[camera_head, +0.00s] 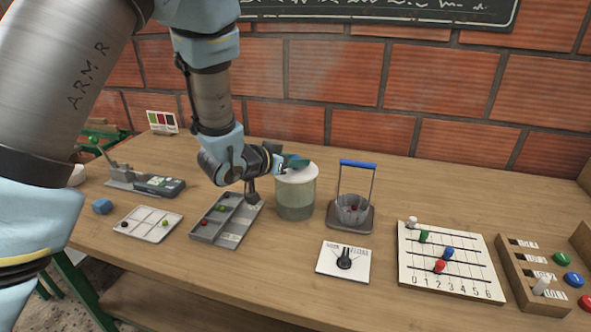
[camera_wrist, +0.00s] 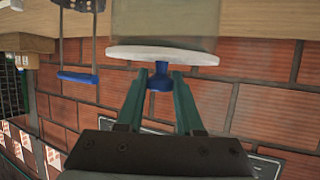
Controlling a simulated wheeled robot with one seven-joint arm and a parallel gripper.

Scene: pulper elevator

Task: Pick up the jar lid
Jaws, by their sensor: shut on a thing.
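The jar lid (camera_head: 302,173) is a white disc with a blue knob, at the mouth of the clear greenish jar (camera_head: 295,200) in the head view. My gripper (camera_head: 291,163) comes in from the left, just above the lid. In the wrist view, the picture is turned over, with the lid (camera_wrist: 163,56) below the jar (camera_wrist: 165,22). There the green fingers of my gripper (camera_wrist: 160,78) are shut on the lid's blue knob (camera_wrist: 160,80). The lid looks level and close against the jar's rim; I cannot tell whether there is a small gap.
A grey compartment tray (camera_head: 238,228) lies to the left, under my wrist. A dial card (camera_head: 328,270) lies in front, and a peg board (camera_head: 470,283) further right. A brick wall (camera_head: 450,105) stands behind.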

